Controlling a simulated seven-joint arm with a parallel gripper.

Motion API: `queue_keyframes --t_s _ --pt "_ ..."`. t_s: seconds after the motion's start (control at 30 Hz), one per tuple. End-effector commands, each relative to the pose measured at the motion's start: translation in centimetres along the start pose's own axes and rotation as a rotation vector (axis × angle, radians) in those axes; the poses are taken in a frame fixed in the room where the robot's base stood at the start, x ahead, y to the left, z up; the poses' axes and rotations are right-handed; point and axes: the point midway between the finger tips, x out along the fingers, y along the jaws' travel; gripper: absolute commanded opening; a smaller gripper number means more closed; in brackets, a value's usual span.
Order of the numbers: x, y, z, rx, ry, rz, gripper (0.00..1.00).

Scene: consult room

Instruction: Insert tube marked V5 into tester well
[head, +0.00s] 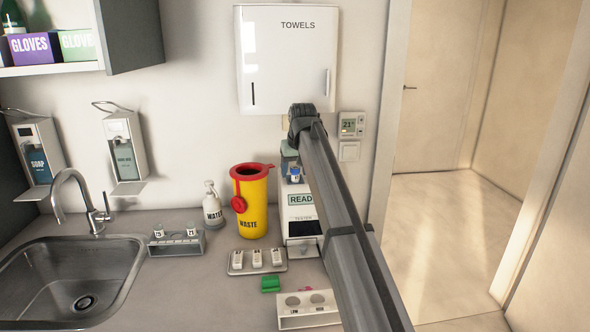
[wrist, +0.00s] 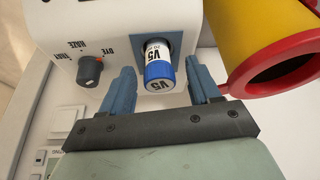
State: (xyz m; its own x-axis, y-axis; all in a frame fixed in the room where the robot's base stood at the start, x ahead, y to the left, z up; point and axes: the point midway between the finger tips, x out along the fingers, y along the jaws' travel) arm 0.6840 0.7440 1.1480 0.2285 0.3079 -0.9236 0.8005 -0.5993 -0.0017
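The tube marked V5 (wrist: 158,62) has a white label and a blue cap. In the wrist view it stands in the dark opening of the blue-framed well on the white tester (wrist: 95,28). How deep it sits is hard to tell. My gripper (wrist: 162,80) is open, with one blue-grey finger on each side of the tube and gaps visible between. In the head view the tube's blue cap (head: 295,174) shows above the tester (head: 300,212), which has a READ label. My arm hides part of the tester and most of the gripper there.
A yellow waste bin (head: 254,212) with a red rim stands close beside the tester. A tube rack (head: 178,245) stands near the sink.

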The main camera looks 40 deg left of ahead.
Motion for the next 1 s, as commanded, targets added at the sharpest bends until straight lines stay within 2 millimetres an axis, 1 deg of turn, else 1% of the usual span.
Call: queue_keyframes --t_s 0.23,0.37,0.47,0.57,0.8,1.0 --pt "-0.1 0.0 0.0 0.0 0.0 0.0 0.62" --pt "-0.8 0.0 0.0 0.0 0.0 0.0 0.62" --pt "-2.1 0.0 0.0 0.0 0.001 0.0 0.62" --pt "-3.9 0.0 0.0 0.0 0.002 0.0 0.62" --pt "-8.7 0.0 -0.1 0.0 0.002 0.0 0.62" --pt "-11.8 0.0 -0.1 0.0 0.002 0.0 0.62"
